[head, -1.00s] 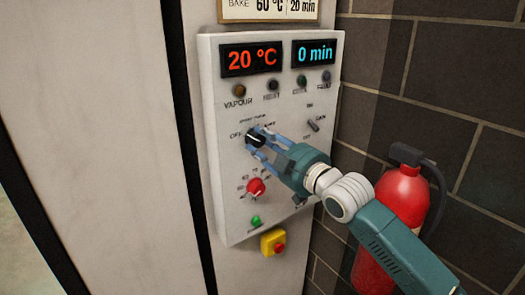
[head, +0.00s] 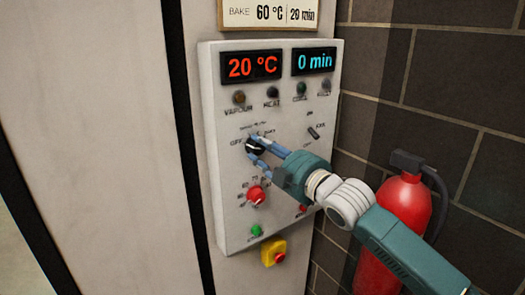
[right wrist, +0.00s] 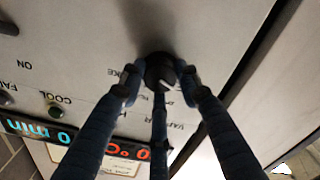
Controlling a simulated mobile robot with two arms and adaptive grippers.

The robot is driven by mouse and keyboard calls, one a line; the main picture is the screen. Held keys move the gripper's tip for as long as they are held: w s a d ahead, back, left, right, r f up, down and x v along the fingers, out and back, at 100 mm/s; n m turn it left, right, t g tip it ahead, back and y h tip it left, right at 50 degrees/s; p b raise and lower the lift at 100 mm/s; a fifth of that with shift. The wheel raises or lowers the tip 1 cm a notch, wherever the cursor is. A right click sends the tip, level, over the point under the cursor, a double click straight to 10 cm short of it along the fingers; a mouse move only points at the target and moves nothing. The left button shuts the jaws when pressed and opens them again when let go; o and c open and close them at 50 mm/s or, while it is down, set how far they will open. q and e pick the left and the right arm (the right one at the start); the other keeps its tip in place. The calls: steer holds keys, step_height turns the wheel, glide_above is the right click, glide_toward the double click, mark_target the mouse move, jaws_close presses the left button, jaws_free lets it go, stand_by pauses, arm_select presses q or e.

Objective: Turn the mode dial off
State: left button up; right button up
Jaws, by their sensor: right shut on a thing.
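The mode dial (head: 252,147) is a black knob on the white control panel, with the word OFF printed to its left in the head view. My right gripper (head: 257,151) comes in from the lower right with its blue fingers shut on the dial. In the right wrist view the dial (right wrist: 160,68) sits between the dark fingertips of the gripper (right wrist: 160,80), and a short pale mark shows on its face. The fingers partly cover the dial and its labels, so I cannot tell which label the mark meets. My left gripper is not in view.
The control panel (head: 218,190) shows 20 °C and 0 min, with dark lamps below. A red knob (head: 256,195) is under the dial and a toggle switch (head: 313,132) is to the right. A yellow-and-red button box (head: 273,251) and a fire extinguisher (head: 403,205) are nearby.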

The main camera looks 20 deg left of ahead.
steer(key=o, duration=1)
steer(key=shift+f, duration=0.45)
steer(key=shift+o, duration=0.8)
steer(key=shift+w+d+r, duration=0.1)
steer(key=shift+r, duration=0.1)
steer(key=v, duration=1.2)
steer(key=shift+f, duration=0.1)
